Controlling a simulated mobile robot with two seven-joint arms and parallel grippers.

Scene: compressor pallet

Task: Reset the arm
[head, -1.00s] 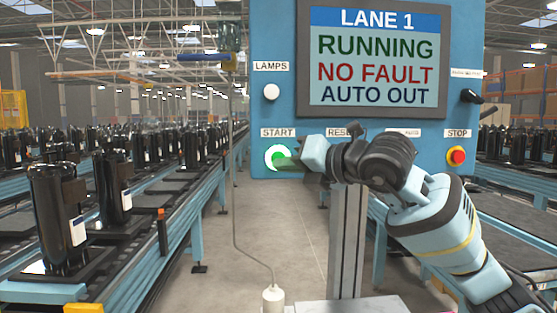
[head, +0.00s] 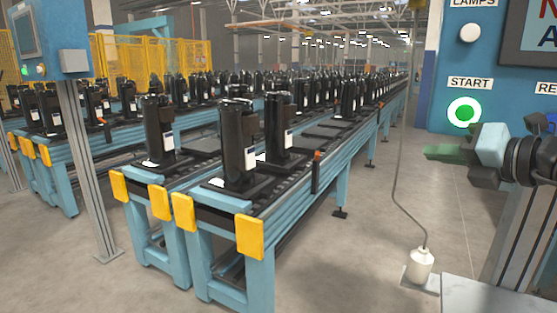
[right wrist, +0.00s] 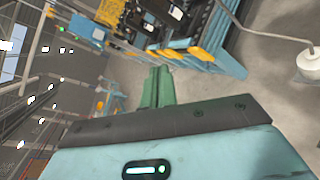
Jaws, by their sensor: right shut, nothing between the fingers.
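My right gripper (head: 440,152) is at the right of the head view, with its greenish fingers pointing left. It is shut and empty. The fingers also show closed together in the right wrist view (right wrist: 157,88). In the head view they sit below and left of the lit green START button (head: 463,112), with a visible gap between them. The button is on the blue control panel (head: 448,50), which is cut off by the right edge. My left gripper is not in view.
Conveyors with yellow end caps (head: 249,237) carry several black compressors (head: 237,140) at left and centre. A pendant cable (head: 396,190) hangs to a white weight (head: 421,262) on the floor. A second control box (head: 45,40) stands far left.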

